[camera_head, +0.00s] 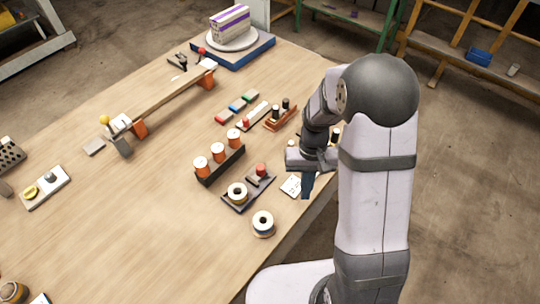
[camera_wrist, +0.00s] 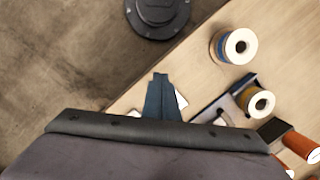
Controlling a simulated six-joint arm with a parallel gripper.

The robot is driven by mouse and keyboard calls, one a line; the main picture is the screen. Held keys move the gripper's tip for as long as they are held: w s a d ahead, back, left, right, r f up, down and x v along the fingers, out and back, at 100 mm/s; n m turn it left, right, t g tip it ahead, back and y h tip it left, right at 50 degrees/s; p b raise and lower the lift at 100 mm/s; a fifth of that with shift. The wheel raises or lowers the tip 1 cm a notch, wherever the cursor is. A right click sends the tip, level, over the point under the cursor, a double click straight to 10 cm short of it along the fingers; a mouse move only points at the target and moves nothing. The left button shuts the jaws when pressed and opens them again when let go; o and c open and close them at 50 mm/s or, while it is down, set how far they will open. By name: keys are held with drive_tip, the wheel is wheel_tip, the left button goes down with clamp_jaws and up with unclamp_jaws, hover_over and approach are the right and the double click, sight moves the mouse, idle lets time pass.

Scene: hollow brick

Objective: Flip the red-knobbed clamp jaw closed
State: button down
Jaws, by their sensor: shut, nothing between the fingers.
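The red-knobbed clamp (camera_head: 204,60) is at the far end of a long wooden bar (camera_head: 170,97) on the table in the head view. Its small red knob (camera_head: 201,50) stands up at the top; the jaw's exact angle is too small to tell. The bar's near end has a yellow-knobbed clamp (camera_head: 113,124). My gripper (camera_head: 307,188) is at the table's right edge, far from the clamp, pointing down. In the wrist view its fingers (camera_wrist: 160,95) are together and empty. The clamp is not in the wrist view.
Between my gripper and the bar stand an orange-spool rack (camera_head: 220,165), a spool holder (camera_head: 240,200) and several coloured blocks (camera_head: 237,105). A blue base with a turntable (camera_head: 233,52) is behind the clamp. The table's left middle is clear.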

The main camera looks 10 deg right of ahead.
drive_tip(key=shift+m+t, duration=0.3)
drive_tip(key=shift+m, duration=0.6)
drive_tip(key=w, duration=0.8)
drive_tip(key=shift+w+a+r, duration=0.1)
drive_tip(key=shift+w+a, duration=0.2)
drive_tip(key=shift+m+t+y, duration=0.3)
drive_tip(key=shift+m+y, duration=0.1)
drive_tip(key=shift+m, duration=0.3)
drive_tip(key=w, duration=0.1)
drive_tip(key=w+r, duration=0.1)
drive_tip(key=w, duration=0.1)
drive_tip(key=w+r, duration=0.1)
drive_tip(key=w, duration=0.1)
drive_tip(key=shift+a, duration=0.35)
wheel_tip(320, 180, up, 8)
drive_tip(key=w+a+m+y, duration=0.1)
drive_tip(key=w+a+m, duration=0.1)
drive_tip(key=m, duration=0.5)
drive_tip(key=shift+f, duration=0.15)
drive_tip(key=shift+w+a, duration=0.1)
drive_tip(key=shift+f, duration=0.1)
